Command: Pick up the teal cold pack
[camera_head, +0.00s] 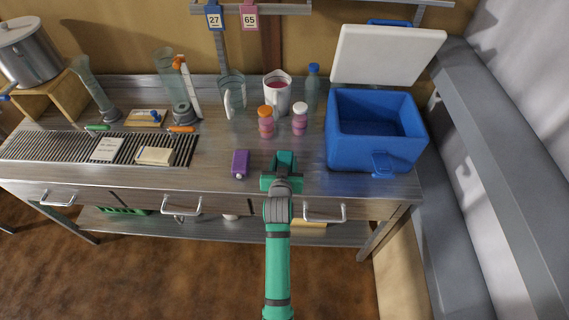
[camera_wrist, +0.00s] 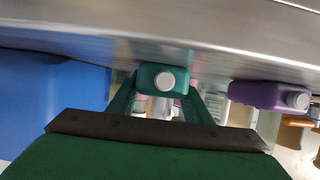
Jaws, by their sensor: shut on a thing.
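The teal cold pack (camera_wrist: 150,77), a small flat pack with a white cap, is between the two fingers of my gripper (camera_wrist: 160,95) in the wrist view. The fingers are shut on its sides. In the head view my gripper (camera_head: 281,178) is at the front of the metal counter (camera_head: 215,182), where the pack and the similarly coloured gripper are hard to tell apart. I cannot tell whether the pack touches the counter. A purple pack (camera_head: 240,163) with a white cap lies to the left; it also shows in the wrist view (camera_wrist: 268,96).
An open blue cooler (camera_head: 350,150) with a raised white lid (camera_head: 388,55) stands to the right. Two orange- and white-capped jars (camera_head: 266,124) (camera_head: 300,121), a pink-filled beaker (camera_head: 277,98) and a blue-capped bottle (camera_head: 312,92) stand behind.

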